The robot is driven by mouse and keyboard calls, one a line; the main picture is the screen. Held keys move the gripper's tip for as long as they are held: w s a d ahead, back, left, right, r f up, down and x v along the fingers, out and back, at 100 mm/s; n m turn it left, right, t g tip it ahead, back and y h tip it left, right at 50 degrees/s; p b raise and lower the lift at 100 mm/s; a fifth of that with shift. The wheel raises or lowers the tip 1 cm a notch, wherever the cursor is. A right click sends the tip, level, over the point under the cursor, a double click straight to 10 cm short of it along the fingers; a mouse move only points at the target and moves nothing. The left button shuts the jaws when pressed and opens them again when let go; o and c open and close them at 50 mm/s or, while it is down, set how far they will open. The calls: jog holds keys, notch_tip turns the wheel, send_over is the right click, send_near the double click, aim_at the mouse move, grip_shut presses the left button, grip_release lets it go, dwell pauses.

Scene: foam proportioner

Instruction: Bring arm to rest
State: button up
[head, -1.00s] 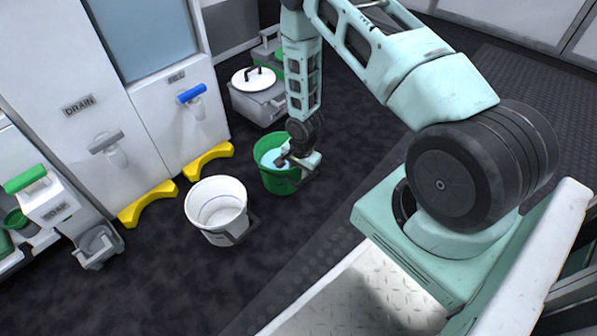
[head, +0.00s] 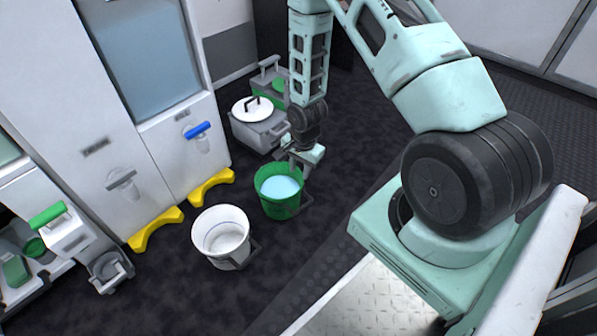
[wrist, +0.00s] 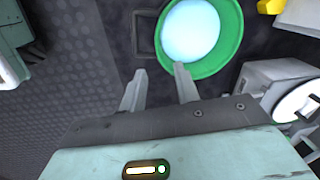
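My gripper (head: 292,160) hangs just behind the green bucket (head: 280,197) in the head view, beside and a little above its rim. In the wrist view my gripper (wrist: 158,82) has its two fingers apart with nothing between them. The green bucket (wrist: 232,50), holding pale blue liquid, lies just beyond the fingertips there. One fingertip overlaps the bucket's near rim in the picture; I cannot tell whether they touch.
A white bucket (head: 220,236) stands left of the green one. Cabinets with a blue handle (head: 198,130) and yellow feet (head: 156,228) stand at left. A lidded grey container (head: 258,126) stands behind the gripper. Dark floor is free at right of the green bucket.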

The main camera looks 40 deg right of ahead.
jog(key=shift+r, duration=0.3)
dwell(0.4)
jog(key=s+a+r+n+p, duration=0.35)
jog(key=a+r+n, duration=0.75)
jog(key=a+r, duration=0.9)
jog(key=s+a+r+n+g+p, duration=0.1)
jog(key=s+a+r+n+p, duration=0.35)
jog(key=s+r+n, duration=1)
jog(key=s+a+r+m+p, duration=0.1)
jog(key=r+p, duration=1.7)
jog(key=r, duration=0.2)
jog(key=s+a+r+m+p, duration=0.1)
jog(key=s+r+m+p, duration=0.1)
jog(key=r+p, duration=1.6)
notch_tip(320, 180, up, 3)
jog(key=shift+s+f, duration=0.2)
